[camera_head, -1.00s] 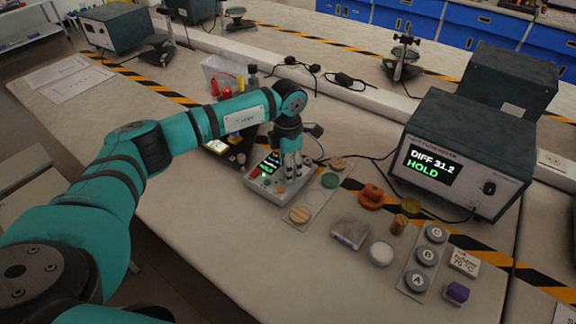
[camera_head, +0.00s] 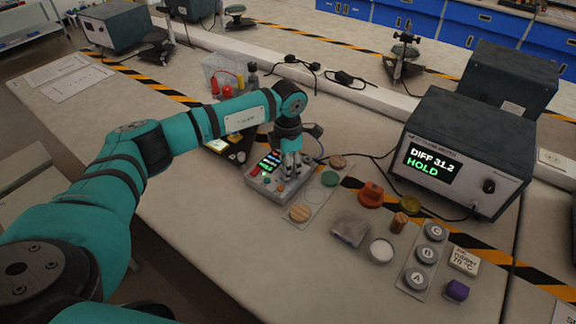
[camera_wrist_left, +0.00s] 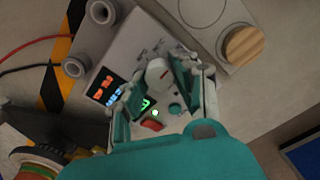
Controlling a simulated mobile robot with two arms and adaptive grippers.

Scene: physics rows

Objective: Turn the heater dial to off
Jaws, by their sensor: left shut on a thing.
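The heater (camera_head: 262,184) is a small light-grey box with a lit display, on the bench near the middle of the head view. Its panel also shows in the left wrist view, with the display (camera_wrist_left: 106,89), a red button (camera_wrist_left: 152,126) and a round pale dial (camera_wrist_left: 158,75). My left gripper (camera_head: 290,168) points down over the right part of the heater. In the left wrist view its teal fingers (camera_wrist_left: 157,84) sit on both sides of the dial and are shut on it. The fingers partly cover the panel, and the dial's exact setting is hard to read. My right gripper is not in view.
A plate with round discs (camera_head: 313,200) lies just right of the heater. A large thermometer unit (camera_head: 460,150) reading "DIFF 31.2 HOLD" stands further right. Weights marked A, B and C (camera_head: 427,253) and small objects lie in front. Cables run behind the heater.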

